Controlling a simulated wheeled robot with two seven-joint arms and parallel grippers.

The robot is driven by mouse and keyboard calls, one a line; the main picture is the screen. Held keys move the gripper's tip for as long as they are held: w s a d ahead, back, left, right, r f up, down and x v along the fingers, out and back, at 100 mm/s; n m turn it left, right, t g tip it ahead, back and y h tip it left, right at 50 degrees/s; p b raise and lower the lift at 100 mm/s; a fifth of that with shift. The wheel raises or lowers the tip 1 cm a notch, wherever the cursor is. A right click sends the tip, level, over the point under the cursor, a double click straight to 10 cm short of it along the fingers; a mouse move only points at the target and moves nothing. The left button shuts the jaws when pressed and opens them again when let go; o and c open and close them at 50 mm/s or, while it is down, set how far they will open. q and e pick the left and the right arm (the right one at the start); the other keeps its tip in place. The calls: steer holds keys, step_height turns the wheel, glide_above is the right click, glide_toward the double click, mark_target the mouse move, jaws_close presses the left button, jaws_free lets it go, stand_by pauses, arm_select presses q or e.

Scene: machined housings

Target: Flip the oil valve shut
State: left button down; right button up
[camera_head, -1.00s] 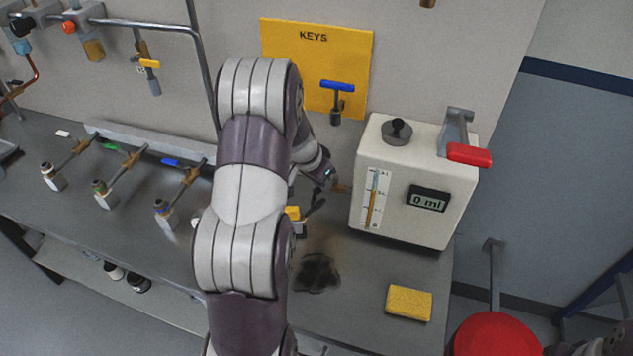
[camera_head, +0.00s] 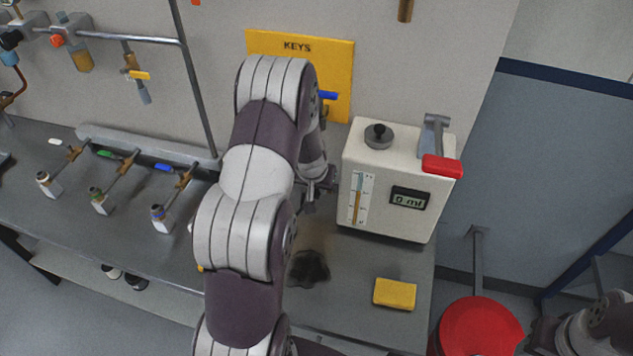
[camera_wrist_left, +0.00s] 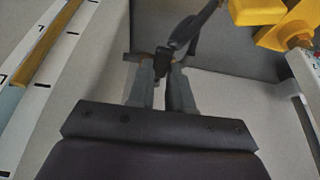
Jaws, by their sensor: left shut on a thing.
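The white oil dispenser (camera_head: 376,205) stands on the bench, with a level gauge (camera_head: 358,200) and a display reading 0 ml. In the left wrist view my left gripper (camera_wrist_left: 161,72) is shut on a small dark piece (camera_wrist_left: 162,56) at the end of a black lever (camera_wrist_left: 190,30). I take this to be the oil valve's handle. A bit of brass shows beside the fingertips. In the head view the left gripper (camera_head: 322,184) is beside the dispenser's left face, its fingertips unclear and the valve mostly hidden by my arm. My right gripper does not show.
A red-handled lever (camera_head: 442,166) is on the dispenser's right top. A yellow sponge (camera_head: 395,293) and a dark stain (camera_head: 309,268) are on the bench in front. Yellow parts (camera_wrist_left: 258,12) sit close right of the lever. Several small bottles stand under taps at left.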

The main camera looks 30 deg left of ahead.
arm_select(q)
steer(key=shift+w+a+r, duration=0.1)
steer(key=shift+w+r, duration=0.05)
steer(key=c, duration=1.1)
jaws_free()
steer(key=shift+c, duration=0.2)
steer(key=shift+o, duration=0.6)
steer(key=p+v, duration=0.4)
steer(key=v, duration=0.8)
steer(key=shift+s+r, duration=0.25)
